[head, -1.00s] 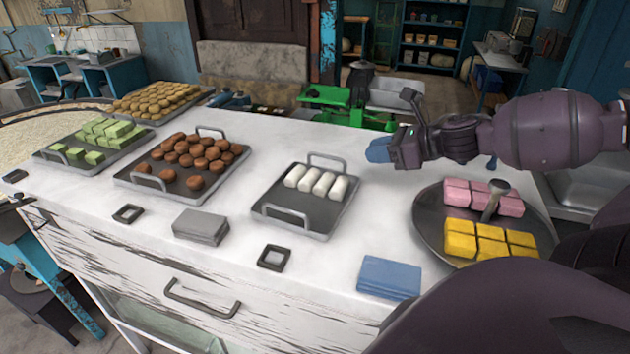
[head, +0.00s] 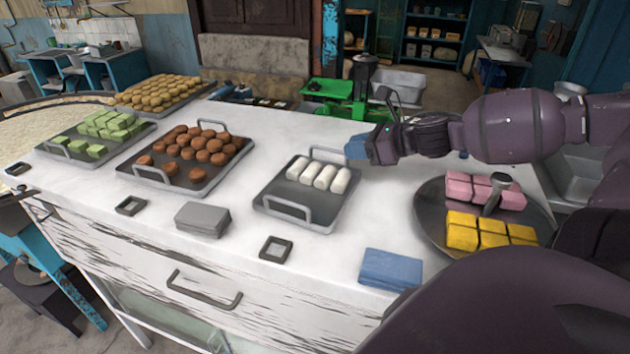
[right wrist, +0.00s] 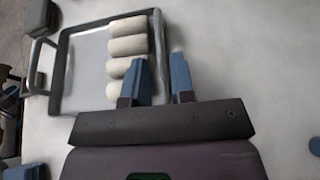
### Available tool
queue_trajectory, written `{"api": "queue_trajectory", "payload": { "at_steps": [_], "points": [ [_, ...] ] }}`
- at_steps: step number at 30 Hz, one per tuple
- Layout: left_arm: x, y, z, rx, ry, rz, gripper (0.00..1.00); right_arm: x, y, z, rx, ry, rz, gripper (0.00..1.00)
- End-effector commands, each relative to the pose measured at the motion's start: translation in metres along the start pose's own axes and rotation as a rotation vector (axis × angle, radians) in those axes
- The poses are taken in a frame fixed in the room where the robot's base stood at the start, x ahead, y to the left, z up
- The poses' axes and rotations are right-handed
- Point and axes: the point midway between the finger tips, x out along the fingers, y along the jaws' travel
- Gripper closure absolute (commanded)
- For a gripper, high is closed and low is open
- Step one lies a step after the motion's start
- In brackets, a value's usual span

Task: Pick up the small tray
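The small tray (head: 277,212) is dark metal with a raised handle at each end and holds several white rolls (head: 318,174) along its far end. It lies flat on the white counter. In the right wrist view the tray (right wrist: 85,70) is ahead and left. My right gripper (head: 357,149) is at the tray's far right corner. In the right wrist view its two blue fingers (right wrist: 160,60) are apart, with the tray's far edge and handle running towards the gap. I cannot tell whether they touch it. My left gripper is out of view.
Trays of brown (head: 190,158), green (head: 107,124) and yellow (head: 158,92) sweets stand left. A round plate (head: 432,215) with pink and yellow blocks stands right. A green scale (head: 335,90) is behind.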

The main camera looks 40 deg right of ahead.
Motion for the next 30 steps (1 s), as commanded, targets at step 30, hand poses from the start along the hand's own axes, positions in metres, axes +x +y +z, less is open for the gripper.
{"api": "queue_trajectory", "payload": {
  "at_steps": [30],
  "points": [
    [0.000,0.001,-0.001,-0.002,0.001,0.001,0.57,0.041,0.000,0.001,0.000,-0.003,-0.001,0.77]
  ]
}}
